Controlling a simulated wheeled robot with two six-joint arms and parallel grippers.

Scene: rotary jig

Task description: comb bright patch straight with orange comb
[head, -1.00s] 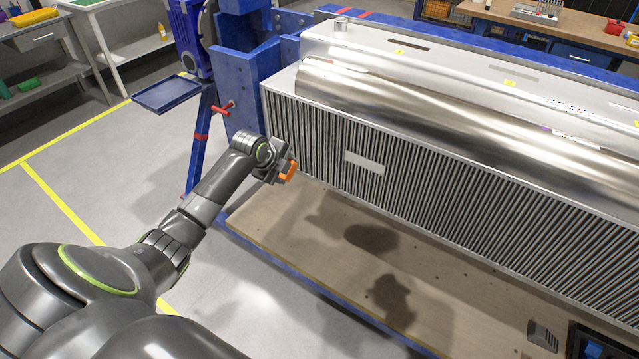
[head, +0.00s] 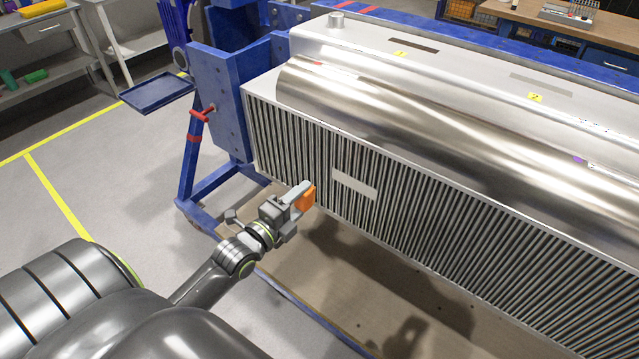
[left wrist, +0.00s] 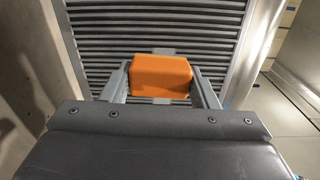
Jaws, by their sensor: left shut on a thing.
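My left gripper (head: 298,194) is shut on the orange comb (head: 307,198). In the left wrist view the comb (left wrist: 160,77) shows as an orange block between the two fingers, in front of the dark fins. The comb is close to the finned face (head: 270,140) of the large metal unit; I cannot tell whether it touches the fins. Its teeth are hidden. The bright patch (head: 355,184) is a pale rectangle on the finned face, a little to the right of the comb and apart from it. My right gripper is not in view.
The metal unit (head: 440,60) is held by a blue frame (head: 217,100) with a red-handled pin (head: 203,113) and a small blue tray (head: 157,93) at left. A tan board (head: 345,260) lies below the fins. Open floor (head: 100,180) is at left.

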